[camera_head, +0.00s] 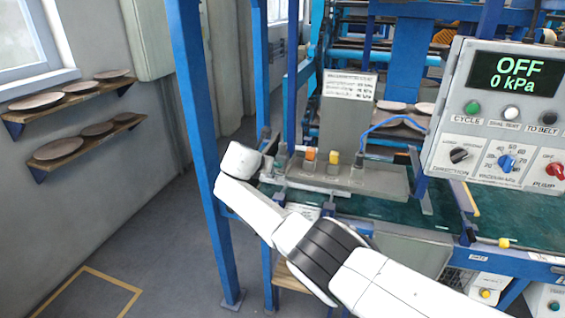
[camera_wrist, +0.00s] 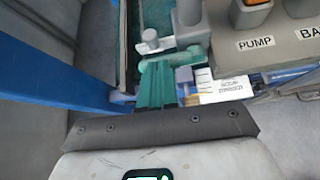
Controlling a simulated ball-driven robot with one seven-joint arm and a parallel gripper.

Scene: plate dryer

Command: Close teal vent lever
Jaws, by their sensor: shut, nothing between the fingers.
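In the wrist view my gripper (camera_wrist: 156,72) shows as two teal-green fingers side by side, shut with nothing between them. Just past their tips is a short teal piece (camera_wrist: 194,53), which looks like the vent lever, beside a pale grey round knob (camera_wrist: 150,42). The fingertips are very close to them; I cannot tell whether they touch. The lever's angle is partly hidden by the fingers. In the head view my arm's white end hangs at the left end of the grey control box (camera_head: 345,176), and the lever cannot be made out clearly there.
The box carries an orange button (camera_wrist: 257,3) above a PUMP label. A white label (camera_wrist: 222,88) lies right of my fingers. A blue post (camera_head: 205,150) stands close left of my arm. The display panel (camera_head: 500,110) reads OFF, 0 kPa. Wall shelves (camera_head: 85,138) hold plates.

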